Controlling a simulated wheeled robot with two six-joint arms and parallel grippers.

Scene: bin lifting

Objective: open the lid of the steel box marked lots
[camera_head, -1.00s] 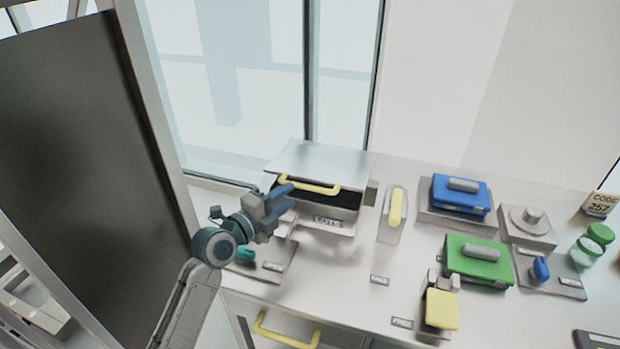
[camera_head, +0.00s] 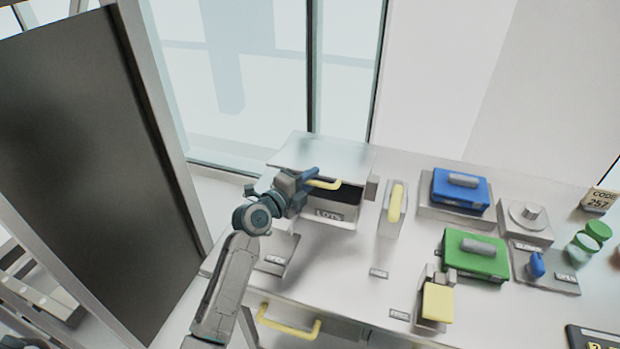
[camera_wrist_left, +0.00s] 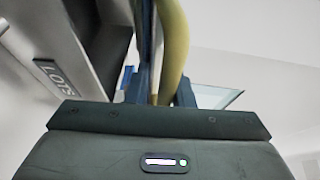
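The steel box marked LOTS (camera_head: 338,219) stands at the back left of the bench. Its flat steel lid (camera_head: 322,155) is tilted, with a dark opening below its front edge. A yellow handle (camera_head: 328,185) is on the lid front; it also shows in the left wrist view (camera_wrist_left: 174,45), running between my blue fingers. My left gripper (camera_head: 312,178) is at the left part of this handle and looks closed around it; the far finger is mostly hidden by the handle. The LOTS label also shows in the left wrist view (camera_wrist_left: 58,78). My right gripper is not in view.
Right of the box stand a holder with a yellow handle (camera_head: 396,205), a blue case (camera_head: 460,191), a green case (camera_head: 474,255) and a dial unit (camera_head: 528,218). A yellow-topped device (camera_head: 437,303) is near the front edge. A drawer handle (camera_head: 288,326) is below.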

